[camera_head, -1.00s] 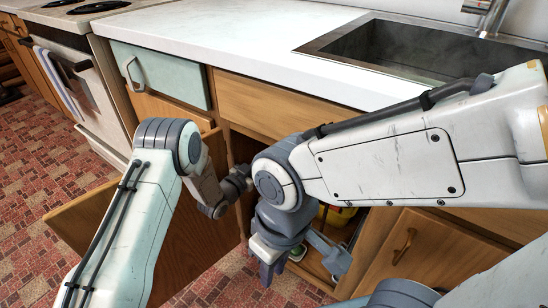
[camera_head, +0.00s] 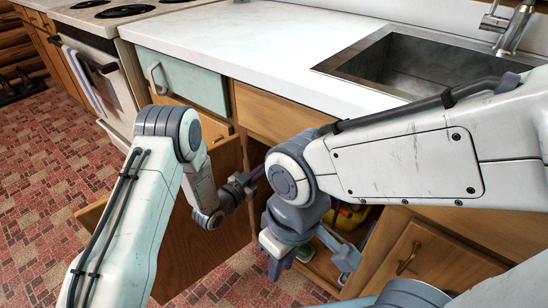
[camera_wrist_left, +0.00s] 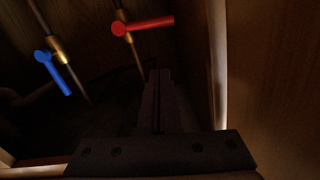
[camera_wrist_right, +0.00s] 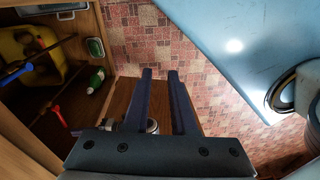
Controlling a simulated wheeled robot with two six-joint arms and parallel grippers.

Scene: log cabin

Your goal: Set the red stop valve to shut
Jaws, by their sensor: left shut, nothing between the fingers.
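The red stop valve (camera_wrist_left: 142,25) shows in the left wrist view, its lever lying crosswise to its thin upright pipe. A blue valve (camera_wrist_left: 52,72) sits to its left, its lever slanting down. My left gripper (camera_wrist_left: 160,76) is shut and empty, its fingertips below and right of the red lever, apart from it in the picture. In the head view my left gripper (camera_head: 257,173) points into the cabinet opening, partly hidden by my right arm. My right gripper (camera_wrist_right: 160,73) is open and empty; in the head view it (camera_head: 275,268) hangs in front of the cabinet.
The open cabinet door (camera_head: 205,245) stands left of the opening. A yellow jug (camera_wrist_right: 45,40) and a green bottle (camera_wrist_right: 97,78) are inside the cabinet. A wooden wall (camera_wrist_left: 275,80) rises close to the right of my left gripper. The counter (camera_head: 260,50) and sink (camera_head: 400,65) are above.

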